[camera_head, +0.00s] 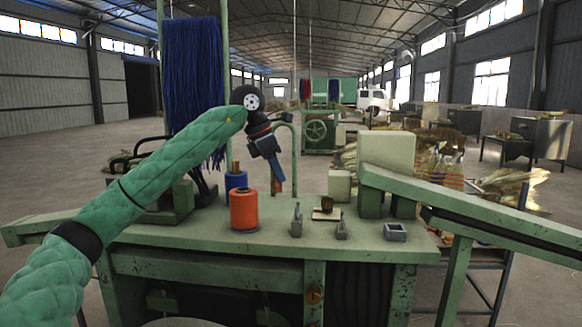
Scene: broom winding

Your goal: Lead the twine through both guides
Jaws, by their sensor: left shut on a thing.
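My left gripper (276,180) comes in from the left and points down above the back of the green workbench (180,235). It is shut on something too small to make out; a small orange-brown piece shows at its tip. An orange spool of twine (243,211) stands upright at the left of the bench, with a blue spool (235,180) just behind it. Two small grey metal pieces, probably the guides, stand right of the orange spool: one (296,221) nearer it, one (341,230) further right. No twine strand can be made out. My right gripper is out of view.
A small block with a brown top (327,212) and a square grey holder (395,232) stand on the bench. A green curved post (294,150) rises behind my gripper. Blue strands (192,70) hang at the left. A sloping green beam (470,210) closes off the right.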

